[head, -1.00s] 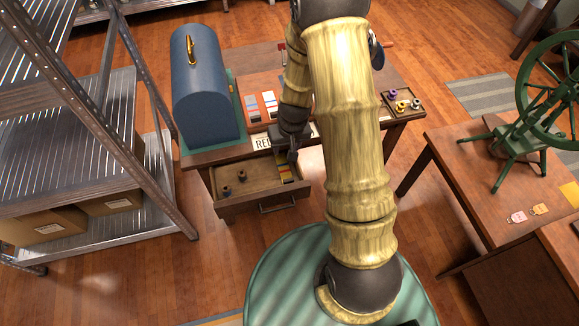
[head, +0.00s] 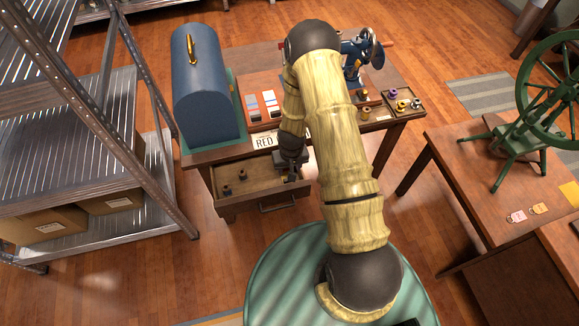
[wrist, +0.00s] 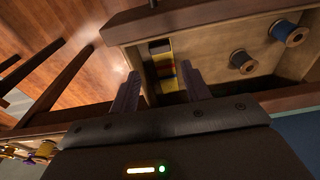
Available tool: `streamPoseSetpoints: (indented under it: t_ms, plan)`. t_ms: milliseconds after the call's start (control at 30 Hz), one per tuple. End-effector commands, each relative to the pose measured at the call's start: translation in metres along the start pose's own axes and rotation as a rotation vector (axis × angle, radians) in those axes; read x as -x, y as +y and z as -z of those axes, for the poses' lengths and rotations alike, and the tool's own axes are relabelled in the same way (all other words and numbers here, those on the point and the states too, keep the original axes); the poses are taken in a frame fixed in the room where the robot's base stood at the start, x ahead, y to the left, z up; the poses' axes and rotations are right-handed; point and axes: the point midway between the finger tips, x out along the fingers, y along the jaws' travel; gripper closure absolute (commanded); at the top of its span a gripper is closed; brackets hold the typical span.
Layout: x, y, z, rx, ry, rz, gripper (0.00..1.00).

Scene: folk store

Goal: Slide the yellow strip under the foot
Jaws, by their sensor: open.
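I cannot tell if the yellow bands are one strip or more. My gripper (wrist: 160,71) is open, its fingers on either side of the strips in that view; contact is unclear. In the head view my gripper (head: 291,172) reaches down into the drawer's right end and mostly hides the strips. A blue sewing machine (head: 353,57) stands on the table, partly behind my arm. Its foot is too small to make out.
The open drawer (head: 262,202) also holds two dark spools at its left; the wrist view shows a blue spool (wrist: 288,33). On the table are a blue domed case (head: 204,95), a "RED" sign (head: 264,141) and a spool tray (head: 405,112). Metal shelving (head: 85,140) stands left.

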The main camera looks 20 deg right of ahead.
Motion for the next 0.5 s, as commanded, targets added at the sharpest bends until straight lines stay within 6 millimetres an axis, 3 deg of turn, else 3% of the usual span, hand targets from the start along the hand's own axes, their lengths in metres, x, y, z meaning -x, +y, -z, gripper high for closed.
streamPoseSetpoints:
  t_ms: [500]
  plan:
    - [-0.042,0.0,-0.001,0.0,0.0,0.0,0.53]
